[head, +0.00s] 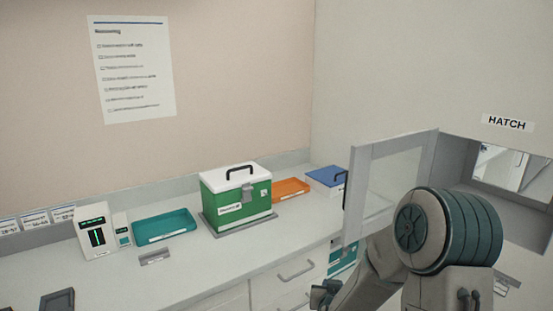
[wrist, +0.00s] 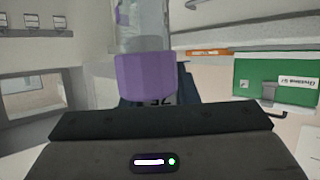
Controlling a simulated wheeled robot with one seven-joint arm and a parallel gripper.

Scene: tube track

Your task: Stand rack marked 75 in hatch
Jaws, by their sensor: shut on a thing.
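My gripper (wrist: 160,118) fills the lower part of the wrist view, shut on a dark rack (wrist: 186,84). A pale label on the rack shows digits upside down that look like 75. A clear tube with a purple cap (wrist: 146,78) shows at the rack; most of the rack is hidden by my gripper. In the head view my arm is at the lower right, and the rack cannot be made out there. The hatch (head: 483,167) is an opening in the right wall under a HATCH sign (head: 507,123). Its glazed door (head: 388,180) stands open.
The counter along the back holds a green box with a white lid (head: 237,205), a teal tray (head: 164,226), an orange tray (head: 291,189), a blue-lidded box (head: 327,178) and a white device (head: 97,232). The open door stands close beside my arm.

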